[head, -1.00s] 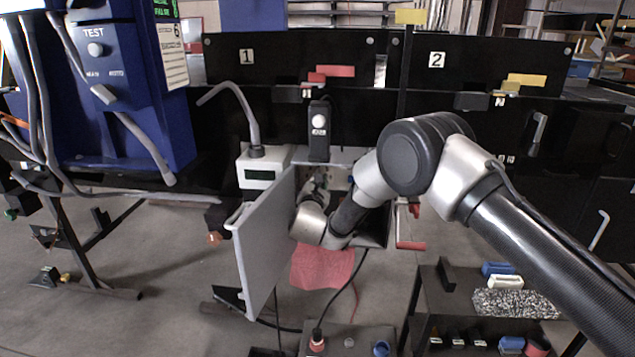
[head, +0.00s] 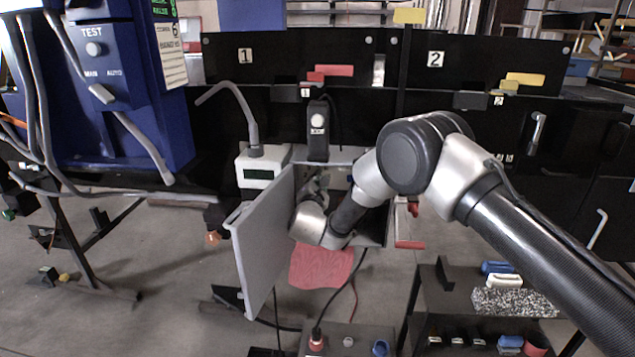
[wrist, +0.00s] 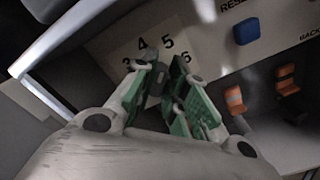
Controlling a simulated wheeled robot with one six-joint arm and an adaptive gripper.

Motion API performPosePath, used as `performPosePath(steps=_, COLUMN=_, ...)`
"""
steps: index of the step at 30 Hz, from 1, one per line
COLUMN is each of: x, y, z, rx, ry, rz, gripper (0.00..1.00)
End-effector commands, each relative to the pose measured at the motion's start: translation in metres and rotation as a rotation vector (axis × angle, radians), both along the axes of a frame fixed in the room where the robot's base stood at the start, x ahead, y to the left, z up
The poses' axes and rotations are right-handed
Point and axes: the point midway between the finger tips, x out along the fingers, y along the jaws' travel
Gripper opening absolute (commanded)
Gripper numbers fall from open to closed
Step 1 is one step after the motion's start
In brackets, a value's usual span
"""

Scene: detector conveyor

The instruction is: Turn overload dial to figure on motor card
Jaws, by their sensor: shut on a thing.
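The overload dial (wrist: 158,80) is a dark knob on a pale plate (wrist: 122,45) with printed figures; 3, 4, 5 and 6 show around it in the wrist view. My gripper (wrist: 160,82) is shut on the dial, with its green-padded fingers on either side. The fingers hide most of the dial, and I cannot make out its pointer. In the head view my gripper (head: 318,184) reaches into the open grey box (head: 373,229), mostly hidden by my wrist. The motor card cannot be picked out for certain.
The box door (head: 262,245) stands open to the left of my wrist. Inside the box, a blue reset button (wrist: 246,28) is right of the dial, and orange-and-black parts (wrist: 236,101) sit lower right. A red cloth (head: 320,267) hangs below.

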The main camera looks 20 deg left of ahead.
Motion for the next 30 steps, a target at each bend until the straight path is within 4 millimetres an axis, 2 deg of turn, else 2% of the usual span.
performPosePath(steps=1, x=0.000, y=0.000, z=0.000, rx=-0.001, ry=0.000, rz=-0.001, gripper=0.16)
performPosePath(steps=4, x=0.000, y=0.000, z=0.000, rx=-0.001, ry=0.000, rz=-0.001, gripper=0.34)
performPosePath(steps=5, x=0.000, y=0.000, z=0.000, rx=-0.001, ry=0.000, rz=-0.001, gripper=0.36)
performPosePath(steps=16, x=-0.006, y=-0.001, z=0.000, rx=-0.002, ry=0.001, rz=0.000, gripper=0.36)
performPosePath(steps=20, x=-0.026, y=-0.006, z=0.000, rx=-0.003, ry=0.001, rz=0.001, gripper=0.36)
performPosePath(steps=30, x=-0.096, y=-0.023, z=0.000, rx=-0.002, ry=0.001, rz=0.001, gripper=0.36)
